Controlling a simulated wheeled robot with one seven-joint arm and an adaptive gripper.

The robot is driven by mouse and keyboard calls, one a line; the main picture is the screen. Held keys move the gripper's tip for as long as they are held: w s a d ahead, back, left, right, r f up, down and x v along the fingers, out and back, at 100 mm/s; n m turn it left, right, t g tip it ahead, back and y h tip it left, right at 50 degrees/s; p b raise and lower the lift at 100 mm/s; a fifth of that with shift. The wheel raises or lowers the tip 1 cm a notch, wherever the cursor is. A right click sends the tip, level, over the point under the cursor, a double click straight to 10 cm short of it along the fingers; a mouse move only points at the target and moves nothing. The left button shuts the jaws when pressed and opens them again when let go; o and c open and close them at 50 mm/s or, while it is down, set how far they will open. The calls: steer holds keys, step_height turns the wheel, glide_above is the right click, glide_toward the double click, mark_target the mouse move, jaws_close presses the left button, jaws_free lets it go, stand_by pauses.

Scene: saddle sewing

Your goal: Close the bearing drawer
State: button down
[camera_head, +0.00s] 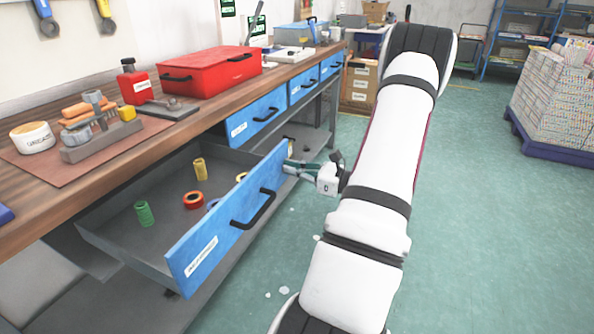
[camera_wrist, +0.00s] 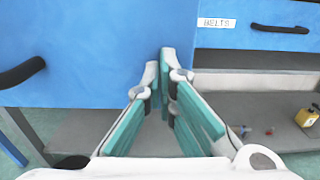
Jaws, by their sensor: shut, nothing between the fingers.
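The bearing drawer (camera_head: 222,229) with a blue front and black handle (camera_head: 253,209) is pulled well out from under the bench, at the lower left of the head view. Its label is too small to read. Inside it stand a green spool-like part (camera_head: 144,213), a yellow one (camera_head: 201,169), a red ring (camera_head: 193,200) and other small parts. My gripper (camera_head: 292,168) is shut and empty at the far end of the drawer front. In the wrist view my gripper (camera_wrist: 165,60) has its tips close against the blue drawer front (camera_wrist: 85,60); I cannot tell whether they touch.
Closed blue drawers (camera_head: 257,116) line the bench beyond, one labelled BELTS (camera_wrist: 216,23). The bench top (camera_head: 190,125) carries a red toolbox (camera_head: 210,72) and a tray of tools. A lower shelf (camera_wrist: 250,110) holds a yellow bottle (camera_wrist: 307,116). Green floor (camera_head: 470,220) is open at the right.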

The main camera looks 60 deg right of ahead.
glide_toward(223, 164)
steer(key=w+r, duration=0.1)
steer(key=w, duration=0.1)
steer(key=w+r, duration=0.2)
steer(key=w, duration=0.1)
steer(key=w+r, duration=0.1)
steer(key=w, duration=0.2)
steer(key=shift+w+a+r, duration=0.2)
steer(key=shift+a+r, duration=0.1)
steer(key=shift+w+a+r, duration=0.1)
steer(key=shift+w, duration=0.65)
